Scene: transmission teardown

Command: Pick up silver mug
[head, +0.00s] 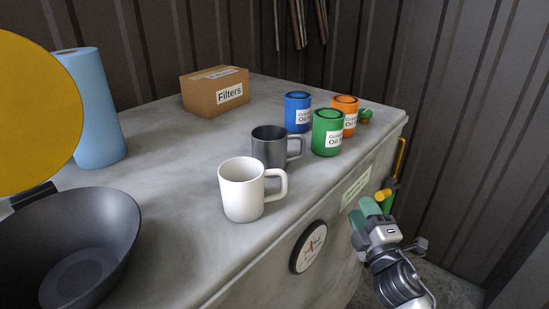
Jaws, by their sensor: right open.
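The silver mug (268,148) is a dark grey metallic mug standing upright on the grey worktop. Its handle points right. A white mug (241,192) stands in front of it and hides part of its lower body. My right gripper (364,212) is open and empty. It hangs off the right front side of the worktop, to the right of and lower in the picture than the silver mug, well apart from it. My left gripper is not in view.
Blue (298,113), green (327,133) and orange (346,112) cans stand right of the silver mug. A "Filters" box (199,97) and a blue paper roll (99,120) stand behind. A black bowl (110,240) and a large yellow disc (35,120) are at left.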

